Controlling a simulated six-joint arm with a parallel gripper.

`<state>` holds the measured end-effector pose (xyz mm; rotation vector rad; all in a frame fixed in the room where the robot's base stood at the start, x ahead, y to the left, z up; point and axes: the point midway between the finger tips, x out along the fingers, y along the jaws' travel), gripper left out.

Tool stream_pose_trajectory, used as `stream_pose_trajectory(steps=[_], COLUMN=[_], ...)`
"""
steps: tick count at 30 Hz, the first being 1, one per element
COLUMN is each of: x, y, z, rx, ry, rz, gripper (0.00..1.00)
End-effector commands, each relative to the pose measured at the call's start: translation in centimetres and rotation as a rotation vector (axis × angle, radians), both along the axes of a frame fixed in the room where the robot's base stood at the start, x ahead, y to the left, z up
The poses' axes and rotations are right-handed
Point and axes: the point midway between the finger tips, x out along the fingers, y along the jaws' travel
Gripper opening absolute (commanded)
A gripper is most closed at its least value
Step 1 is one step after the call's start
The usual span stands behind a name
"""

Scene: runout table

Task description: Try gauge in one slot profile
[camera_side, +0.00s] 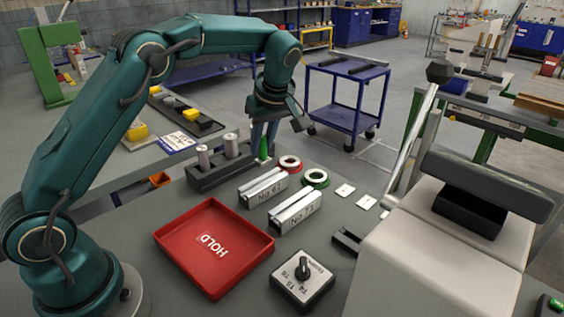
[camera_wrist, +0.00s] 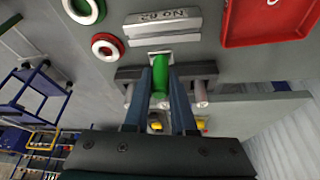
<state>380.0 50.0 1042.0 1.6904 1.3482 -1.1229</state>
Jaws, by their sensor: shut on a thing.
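My gripper (camera_side: 264,138) points down and is shut on a green gauge (camera_side: 264,149). The wrist view also shows the green gauge (camera_wrist: 160,72) upright between my two blue-grey fingers. It is at a dark rack (camera_side: 222,171) holding grey cylinders (camera_side: 203,157); I cannot tell whether its lower end is in the rack or clear of it. Two silver slot profiles lie in front of the rack. The nearer-to-rack profile (camera_side: 262,187) has a number label that is hard to read; it also shows in the wrist view (camera_wrist: 163,22). The other profile (camera_side: 296,211) is labelled No 77.
A red HOLD tray (camera_side: 214,247) lies left of the profiles. A dial box (camera_side: 302,282) stands in front. A red ring (camera_side: 289,163) and a green ring (camera_side: 315,179) lie behind the profiles. White cards (camera_side: 366,202) lie to the right, near a large machine (camera_side: 455,240).

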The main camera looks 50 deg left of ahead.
Motion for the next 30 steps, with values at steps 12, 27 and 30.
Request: stream_pose_trajectory(steps=[12, 27, 30], x=[0.0, 0.0, 0.0], y=[0.0, 0.0, 0.0], z=[-2.9, -3.7, -3.7], rx=[0.000, 0.000, 0.000], ry=[0.002, 0.000, 0.000], rz=[0.000, -0.001, -0.001], gripper=[0.00, 0.00, 0.00])
